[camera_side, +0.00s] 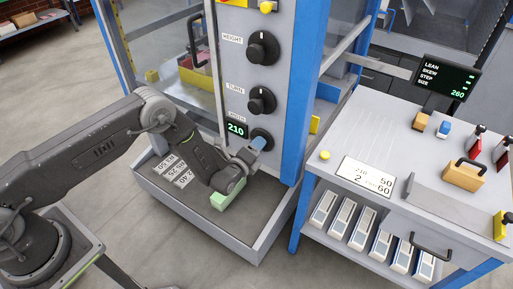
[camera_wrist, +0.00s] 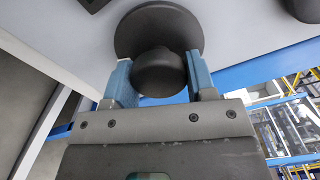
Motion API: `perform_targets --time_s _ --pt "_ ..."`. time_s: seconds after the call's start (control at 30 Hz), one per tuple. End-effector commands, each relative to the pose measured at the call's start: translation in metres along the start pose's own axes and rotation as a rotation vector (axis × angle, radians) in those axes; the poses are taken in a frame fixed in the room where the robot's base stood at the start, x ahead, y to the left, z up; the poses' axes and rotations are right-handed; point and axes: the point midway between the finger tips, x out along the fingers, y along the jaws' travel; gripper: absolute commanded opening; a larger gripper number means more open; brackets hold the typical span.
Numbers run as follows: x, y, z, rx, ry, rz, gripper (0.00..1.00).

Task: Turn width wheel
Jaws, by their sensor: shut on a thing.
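The width wheel is the lowest of three black knobs on the grey machine panel. In the side view the width wheel (camera_side: 261,136) is partly covered by my gripper (camera_side: 256,144). In the wrist view the wheel's round black hub (camera_wrist: 160,72) sits between the two blue fingers of my gripper (camera_wrist: 160,80), with its wider disc behind. The fingers are shut on the hub from both sides. The green display (camera_side: 236,129) beside the wheel reads 210, and its label above is partly hidden.
The height knob (camera_side: 263,48) and turn knob (camera_side: 261,100) are above on the same panel. A blue post (camera_side: 309,90) stands right of the panel. A grey tray (camera_side: 240,236) lies below my wrist. A side table (camera_side: 340,130) with a paper card, blocks and handles stands at right.

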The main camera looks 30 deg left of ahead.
Motion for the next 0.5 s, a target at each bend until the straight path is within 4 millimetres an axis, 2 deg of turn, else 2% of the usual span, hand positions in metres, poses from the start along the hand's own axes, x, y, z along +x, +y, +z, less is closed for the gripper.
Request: perform_targets --time_s 0.33,0.37,0.5 --pt "-0.0006 0.0006 -0.0004 0.002 0.002 0.001 0.27" --pt "-0.0006 0.0006 -0.0004 0.002 0.002 0.001 0.54" --pt "-0.0005 0.0004 -0.0003 0.001 0.001 0.001 0.67"
